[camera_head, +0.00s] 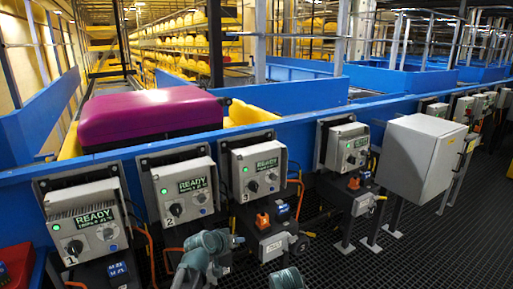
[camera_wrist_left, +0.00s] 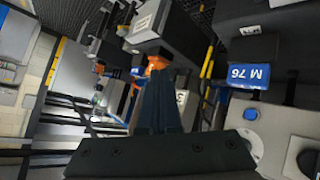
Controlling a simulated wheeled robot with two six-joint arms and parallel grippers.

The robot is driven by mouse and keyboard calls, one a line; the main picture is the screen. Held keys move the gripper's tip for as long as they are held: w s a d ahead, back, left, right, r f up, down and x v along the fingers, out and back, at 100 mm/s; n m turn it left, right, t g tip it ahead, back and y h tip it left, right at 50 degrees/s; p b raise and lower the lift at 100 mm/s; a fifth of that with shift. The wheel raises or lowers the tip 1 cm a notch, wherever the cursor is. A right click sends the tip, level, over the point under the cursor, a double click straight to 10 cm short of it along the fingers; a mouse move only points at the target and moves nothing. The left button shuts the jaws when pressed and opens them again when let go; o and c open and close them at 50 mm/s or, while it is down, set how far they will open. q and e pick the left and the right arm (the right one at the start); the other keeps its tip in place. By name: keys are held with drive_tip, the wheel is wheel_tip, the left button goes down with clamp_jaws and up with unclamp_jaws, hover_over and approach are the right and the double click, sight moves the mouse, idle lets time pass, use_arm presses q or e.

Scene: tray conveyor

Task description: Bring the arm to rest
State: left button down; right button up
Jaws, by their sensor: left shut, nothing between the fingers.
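My left arm shows at the bottom centre of the head view as teal-grey links in front of the units numbered 2 and 3. The fingers of my left gripper (camera_wrist_left: 160,85) show in the centre of the left wrist view, pressed together with nothing between them. In that view the fingertips overlap an orange part (camera_wrist_left: 157,62) below a grey box; I cannot tell whether they touch it. A blue "M 76" label (camera_wrist_left: 261,76) lies to their right. In the head view the fingertips cannot be clearly made out. My right gripper is in neither view.
Control boxes 1 (camera_head: 92,230), 2 (camera_head: 186,192) and 3 (camera_head: 261,172) line the blue conveyor's front, showing READY. A purple case (camera_head: 150,113) lies on the conveyor. A grey cabinet (camera_head: 421,157) stands at right. Dark grating floor (camera_head: 375,255) is open at lower right.

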use_arm(q)
drive_tip(key=s+d+r+m+g+y+p, duration=0.1)
drive_tip(key=s+d+r+g+p, duration=0.2)
drive_tip(key=s, duration=0.4)
drive_tip(key=s+d+r+m+g+p, duration=0.1)
drive_tip(key=s+d+m+g+p, duration=0.15)
drive_tip(key=s+d+p, duration=0.35)
drive_tip(key=s+a+r+g+y+p, duration=0.2)
drive_tip(key=s, duration=0.5)
drive_tip(key=s+a+r+g+y+p, duration=0.2)
drive_tip(key=s+y+p, duration=0.1)
drive_tip(key=s, duration=0.4)
drive_tip(key=shift+g, duration=0.35)
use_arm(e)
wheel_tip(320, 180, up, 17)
use_arm(q)
drive_tip(key=shift+r, duration=0.1)
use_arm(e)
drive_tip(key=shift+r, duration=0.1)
